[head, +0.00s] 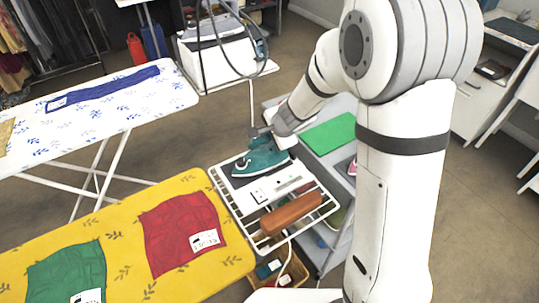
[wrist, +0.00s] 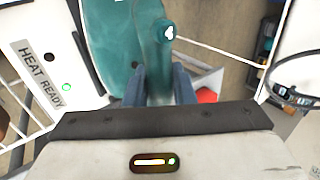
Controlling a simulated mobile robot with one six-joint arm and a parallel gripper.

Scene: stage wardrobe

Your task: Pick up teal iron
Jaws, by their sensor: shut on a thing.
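The teal iron (head: 262,158) is on the metal rest at the end of the yellow ironing board in the head view. It also shows close up in the wrist view (wrist: 112,38), with its handle running down between my fingers. My gripper (wrist: 160,85) has its two blue-grey fingers on either side of the teal handle and is shut on it. In the head view my gripper (head: 272,140) comes in from above and behind the iron. I cannot tell whether the iron's sole touches the rest.
The white wire rack (head: 238,213) also bears a brown-orange bar (head: 291,213). A "HEAT READY" label (wrist: 40,77) with a green light is left of the iron. A grey shelf cart with a green mat (head: 328,133) stands right. Red cloth (head: 184,232) lies on the yellow board (head: 130,215).

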